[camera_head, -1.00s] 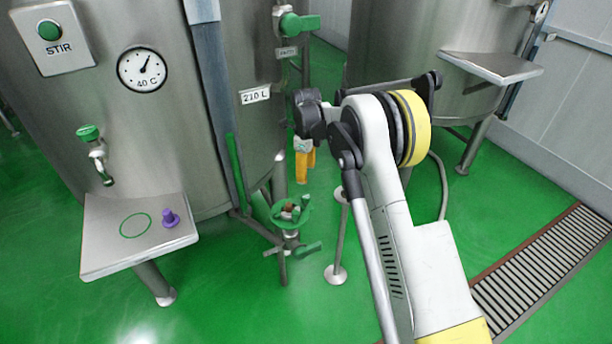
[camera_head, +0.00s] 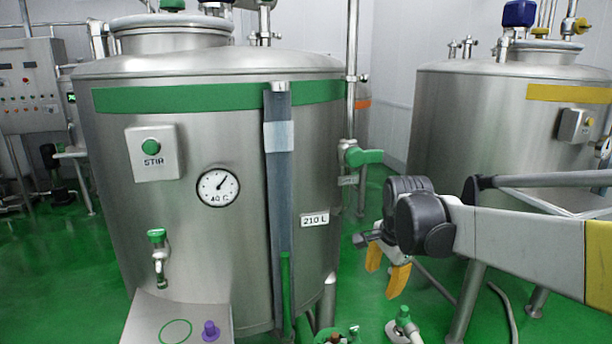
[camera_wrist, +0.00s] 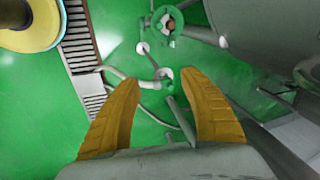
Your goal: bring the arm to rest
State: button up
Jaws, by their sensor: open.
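My gripper (camera_head: 386,268) hangs at the end of my arm in the head view, right of the near steel tank (camera_head: 120,240). Its two orange fingers point down and stand apart with nothing between them. In the wrist view my gripper (camera_wrist: 165,95) also shows open and empty, with the green floor and pipe fittings beyond the fingers. My arm reaches in from the right edge of the head view, in front of a second tank (camera_head: 450,130) with a yellow band.
A steel shelf (camera_head: 140,320) with a purple stopper (camera_head: 211,330) juts from the near tank. A green-handled valve (camera_head: 362,157) sticks out on the tank's right side. A green-capped fitting (camera_head: 403,318) stands below my gripper. A floor drain (camera_wrist: 80,45) shows in the wrist view.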

jog(key=s+d+n+t, duration=0.1)
jog(key=s+n+t, duration=0.2)
jog(key=s+n, duration=1)
jog(key=s, duration=1.1)
jog(key=shift+d+f+t, duration=0.15)
jog(key=shift+f+t, duration=0.15)
jog(key=shift+t, duration=0.1)
